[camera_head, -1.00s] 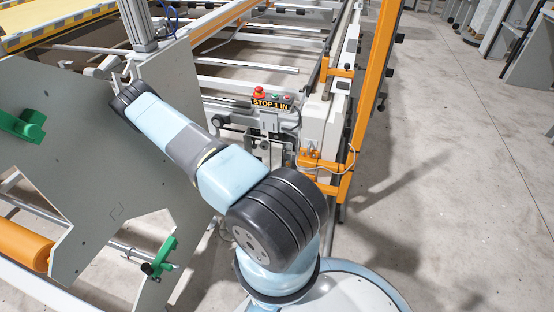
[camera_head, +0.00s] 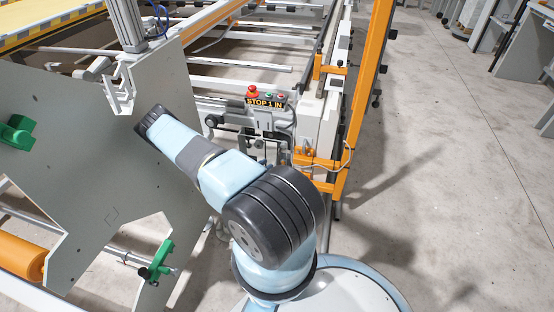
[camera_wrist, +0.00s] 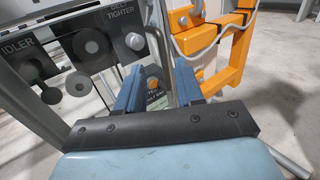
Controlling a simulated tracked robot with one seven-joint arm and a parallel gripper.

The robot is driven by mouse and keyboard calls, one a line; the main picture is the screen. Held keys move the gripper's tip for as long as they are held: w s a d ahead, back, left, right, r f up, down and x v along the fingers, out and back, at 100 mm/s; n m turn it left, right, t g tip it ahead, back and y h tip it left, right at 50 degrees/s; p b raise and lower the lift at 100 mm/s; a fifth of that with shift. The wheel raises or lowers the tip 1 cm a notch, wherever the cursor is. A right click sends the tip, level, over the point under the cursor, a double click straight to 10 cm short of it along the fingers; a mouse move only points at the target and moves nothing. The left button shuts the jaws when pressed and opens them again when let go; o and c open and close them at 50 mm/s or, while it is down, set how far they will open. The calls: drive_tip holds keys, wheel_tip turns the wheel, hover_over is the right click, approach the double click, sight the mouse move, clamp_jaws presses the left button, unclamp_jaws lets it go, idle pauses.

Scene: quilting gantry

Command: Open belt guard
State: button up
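In the wrist view, the two blue fingers of my gripper (camera_wrist: 157,76) are apart with a gap between them. A small orange round part (camera_wrist: 153,83) and a printed label show in the gap, beyond the fingers; I cannot tell any contact. In the head view my gripper is hidden.
An orange frame (camera_wrist: 228,50) with a pale cable stands right of my fingers. The head view shows a "STOP 1 IN" box (camera_head: 264,102) with a red button, a large grey plate (camera_head: 95,170) near my arm, and clear floor (camera_head: 450,180) at right.

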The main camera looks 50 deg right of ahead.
sight(276, 158)
drive_tip(key=d, duration=0.7)
drive_tip(key=shift+s, duration=0.35)
drive_tip(key=shift+c, duration=0.5)
clamp_jaws()
